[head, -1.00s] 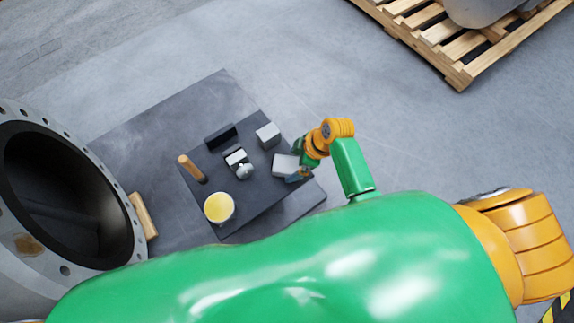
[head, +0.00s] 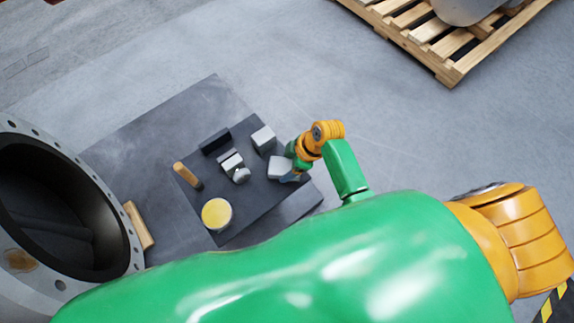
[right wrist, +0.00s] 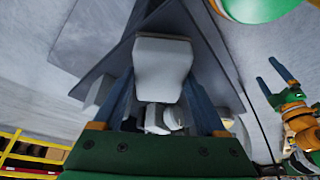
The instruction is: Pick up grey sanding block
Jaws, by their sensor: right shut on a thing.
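The grey sanding block (head: 279,167) is a light grey block at the right side of the dark work surface in the head view. My right gripper (head: 291,176) is at its right side. In the right wrist view the block (right wrist: 161,68) sits between the two blue-grey fingers of my right gripper (right wrist: 160,88), which is shut on it. I cannot tell whether the block is clear of the surface. My left gripper (right wrist: 274,78) shows at the right edge of the right wrist view, fingers apart and empty; the head view does not show it.
On the dark surface (head: 245,222) stand another light block (head: 263,138), a black block (head: 215,141), a small metal fitting (head: 234,167), a wooden-handled thing (head: 187,175) and a yellow-topped can (head: 216,213). A large flanged pipe (head: 128,180) is at left.

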